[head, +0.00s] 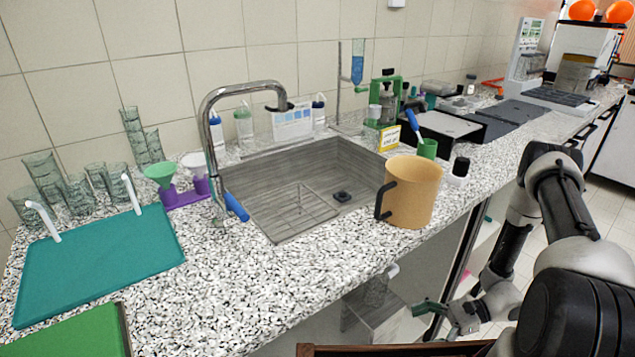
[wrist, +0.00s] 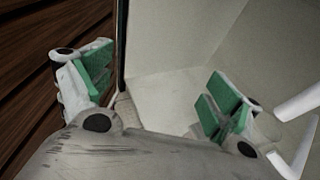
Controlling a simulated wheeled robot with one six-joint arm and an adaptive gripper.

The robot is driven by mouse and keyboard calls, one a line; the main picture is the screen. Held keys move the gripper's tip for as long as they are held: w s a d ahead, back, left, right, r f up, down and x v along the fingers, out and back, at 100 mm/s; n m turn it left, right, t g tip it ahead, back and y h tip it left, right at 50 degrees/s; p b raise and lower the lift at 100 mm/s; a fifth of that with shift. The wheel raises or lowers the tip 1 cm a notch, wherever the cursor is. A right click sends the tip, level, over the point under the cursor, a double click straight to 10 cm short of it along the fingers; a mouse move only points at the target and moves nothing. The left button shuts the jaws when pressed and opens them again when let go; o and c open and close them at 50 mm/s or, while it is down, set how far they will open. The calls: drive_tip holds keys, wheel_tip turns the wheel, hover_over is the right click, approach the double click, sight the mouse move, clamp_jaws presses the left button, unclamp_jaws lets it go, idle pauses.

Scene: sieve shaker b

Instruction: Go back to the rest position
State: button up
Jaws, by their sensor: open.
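My gripper (head: 445,312) is low in front of the counter, below the worktop edge, near an opening under the sink. My arm comes down to it from the right side of the head view. In the wrist view my gripper (wrist: 158,88) has its two green-padded fingers spread wide apart, with nothing between them. Beyond the fingers are pale, plain surfaces and a dark vertical edge. I cannot tell whether the fingers touch anything.
The speckled worktop (head: 205,300) holds a sink (head: 290,200), a tan jug (head: 412,195) near the front edge, and a teal mat (head: 100,262). A brown wooden surface (wrist: 45,60) lies left of my gripper. Open floor (head: 607,205) shows at the right.

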drive_tip(key=s+d+r+n+g+h, duration=0.1)
drive_tip(key=d+r+n+h, duration=0.25)
drive_tip(key=r, duration=0.65)
drive_tip(key=s+d+r+n+g+h, duration=0.1)
drive_tip(key=d+r+n+h, duration=0.25)
drive_tip(key=r, duration=0.55)
drive_tip(key=s+d+r+n+g+h, duration=0.1)
drive_tip(key=d+r+n+h, duration=0.3)
drive_tip(key=r, duration=0.6)
drive_tip(key=s+a+r+n+t+h, duration=0.1)
drive_tip(key=s+r+n+t+h, duration=0.1)
drive_tip(key=r, duration=0.8)
drive_tip(key=s+a+r+n+t+h, duration=0.1)
drive_tip(key=s+r+n+t, duration=0.3)
drive_tip(key=r, duration=0.7)
drive_tip(key=a+t, duration=0.1)
drive_tip(key=t, duration=0.1)
drive_tip(key=shift+r+t+h, duration=0.2)
drive_tip(key=shift+t+h, duration=0.1)
drive_tip(key=shift+h, duration=0.1)
drive_tip(key=shift+s, duration=0.1)
